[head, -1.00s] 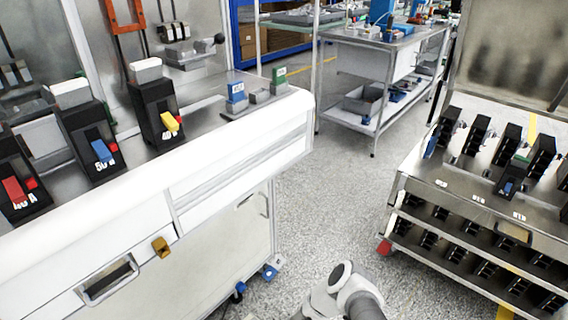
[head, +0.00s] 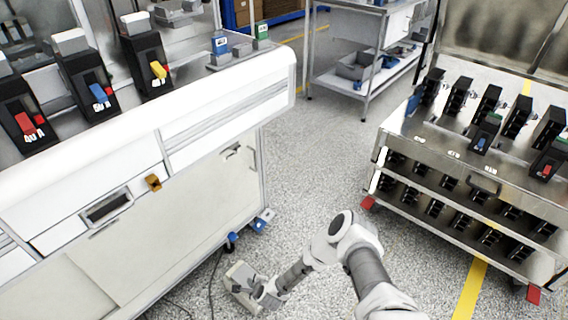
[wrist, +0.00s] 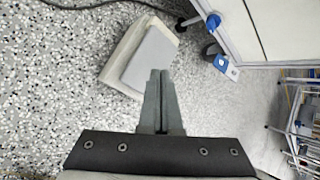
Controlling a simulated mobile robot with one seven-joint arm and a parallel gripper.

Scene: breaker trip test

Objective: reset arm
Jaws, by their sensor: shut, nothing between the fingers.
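My gripper (head: 250,291) is low over the floor at the bottom centre of the head view, at the end of my outstretched arm. In the wrist view my gripper (wrist: 160,73) is shut and empty, its two grey fingers together. Just beyond the fingertips is a pale box with a grey top (wrist: 148,55), on the speckled floor. I cannot tell whether the fingers touch it. Three black breakers with a red lever (head: 28,123), a blue lever (head: 98,94) and a yellow lever (head: 157,70) stand on the white test bench (head: 205,120) at left.
A metal cart (head: 455,140) with rows of black breakers stands at right. A caster (head: 231,240) and a dark cable (head: 212,285) are near my gripper. A shelved table (head: 345,45) stands at the back.

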